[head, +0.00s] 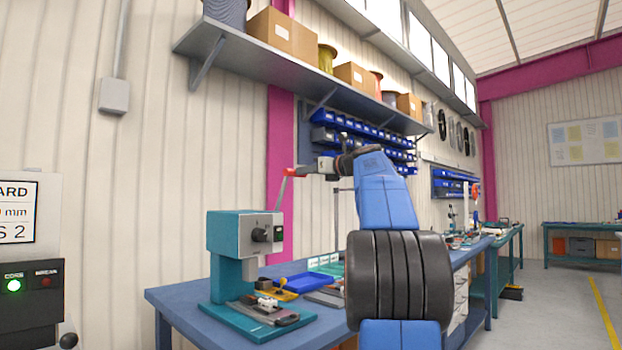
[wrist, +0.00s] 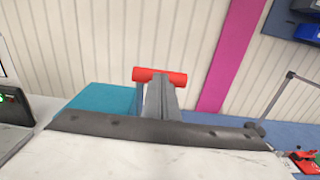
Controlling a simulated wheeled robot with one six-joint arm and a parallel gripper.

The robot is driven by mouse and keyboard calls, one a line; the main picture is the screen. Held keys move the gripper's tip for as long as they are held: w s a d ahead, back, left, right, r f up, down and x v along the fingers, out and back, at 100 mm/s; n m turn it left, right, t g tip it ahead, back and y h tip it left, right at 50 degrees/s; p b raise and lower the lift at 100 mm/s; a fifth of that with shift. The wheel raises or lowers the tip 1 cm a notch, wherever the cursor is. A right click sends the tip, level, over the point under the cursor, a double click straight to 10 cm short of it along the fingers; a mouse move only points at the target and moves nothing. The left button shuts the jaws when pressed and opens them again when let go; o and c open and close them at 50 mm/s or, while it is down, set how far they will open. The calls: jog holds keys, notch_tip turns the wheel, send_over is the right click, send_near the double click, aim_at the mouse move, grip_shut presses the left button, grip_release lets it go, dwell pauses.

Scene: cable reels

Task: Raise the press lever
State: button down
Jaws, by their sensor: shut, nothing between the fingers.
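The teal press (head: 229,235) stands at the near left end of the blue workbench. Its lever (head: 281,192) rises steeply from the hub on the press's right side, tilted slightly right, with a red grip at the top. My gripper (head: 297,171) is shut and empty, with its fingertips at the red grip. In the wrist view the red grip (wrist: 160,76) lies crosswise just beyond the tips of my shut gripper (wrist: 160,88). I cannot tell whether they touch. The teal top of the press (wrist: 100,98) shows behind, at the left.
A blue tray (head: 306,283) and small parts lie on the workbench (head: 172,297) right of the press. A shelf (head: 240,46) with boxes and reels runs above. Blue bins (head: 350,122) hang behind my arm. A dark control box (head: 30,290) stands at far left.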

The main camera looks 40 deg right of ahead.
jog(key=w, duration=0.1)
jog(key=w+r, duration=0.1)
jog(key=w, duration=0.1)
jog(key=w+r, duration=0.1)
jog(key=shift+w+a+r, duration=0.15)
jog(key=shift+r, duration=0.1)
